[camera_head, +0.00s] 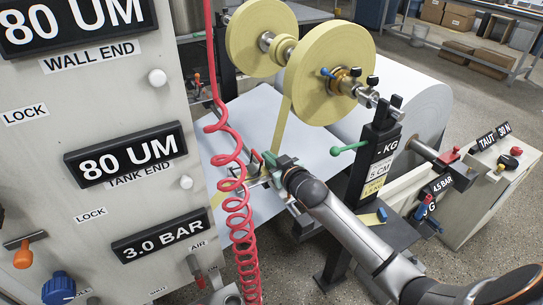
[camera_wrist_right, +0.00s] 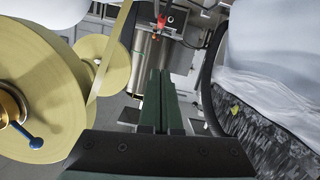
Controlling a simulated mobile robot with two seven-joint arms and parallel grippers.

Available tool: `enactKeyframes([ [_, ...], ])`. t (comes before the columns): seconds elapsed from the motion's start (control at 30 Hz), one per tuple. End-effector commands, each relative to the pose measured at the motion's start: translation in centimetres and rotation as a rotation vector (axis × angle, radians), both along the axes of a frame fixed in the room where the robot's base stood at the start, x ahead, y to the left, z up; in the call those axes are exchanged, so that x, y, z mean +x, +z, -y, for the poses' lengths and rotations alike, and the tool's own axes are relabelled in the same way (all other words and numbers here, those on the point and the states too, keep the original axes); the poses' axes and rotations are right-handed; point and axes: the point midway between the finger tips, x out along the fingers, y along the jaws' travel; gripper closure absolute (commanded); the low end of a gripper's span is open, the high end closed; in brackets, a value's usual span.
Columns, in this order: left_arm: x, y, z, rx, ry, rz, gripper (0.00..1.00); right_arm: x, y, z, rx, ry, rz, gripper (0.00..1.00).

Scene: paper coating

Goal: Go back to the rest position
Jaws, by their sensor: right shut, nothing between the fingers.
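My right arm comes in from the lower right in the head view. My right gripper (camera_head: 268,163) is over the white paper sheet (camera_head: 262,118), close to the yellow tape strip (camera_head: 282,125) and a red coiled hose (camera_head: 233,170). In the right wrist view my right gripper's dark green fingers (camera_wrist_right: 159,85) are together with nothing between them. Whether the gripper touches the sheet or the small fittings beside it cannot be told. My left gripper is not in view.
Yellow tape rolls (camera_head: 335,68) hang on a shaft above the sheet, left of a large white paper roll (camera_head: 415,100). A black post (camera_head: 373,160) stands close beside my right arm. A grey control panel (camera_head: 105,105) fills the left. Open floor (camera_head: 480,105) lies at the right.

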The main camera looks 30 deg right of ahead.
Motion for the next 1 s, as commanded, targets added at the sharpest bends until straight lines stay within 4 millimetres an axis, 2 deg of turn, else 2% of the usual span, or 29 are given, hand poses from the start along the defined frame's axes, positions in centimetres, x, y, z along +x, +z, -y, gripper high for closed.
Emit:
enactKeyframes([
  [0.2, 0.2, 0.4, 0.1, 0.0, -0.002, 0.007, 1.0, -1.3, 0.4, 0.0, 0.0, -0.001, 0.001, 1.0],
  [0.77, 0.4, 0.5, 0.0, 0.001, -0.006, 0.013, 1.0, -1.5, 0.2, -0.1, 0.0, 0.001, -0.002, 1.0],
  [0.87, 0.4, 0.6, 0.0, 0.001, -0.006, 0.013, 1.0, -2.5, -1.3, -1.0, 0.004, 0.015, -0.029, 1.0],
  [0.97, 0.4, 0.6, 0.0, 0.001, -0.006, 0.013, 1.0, -5.4, -4.8, -3.2, 0.014, 0.047, -0.093, 1.0],
  [1.0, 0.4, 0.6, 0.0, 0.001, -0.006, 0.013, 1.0, -7.1, -6.5, -4.4, 0.021, 0.064, -0.128, 1.0],
])
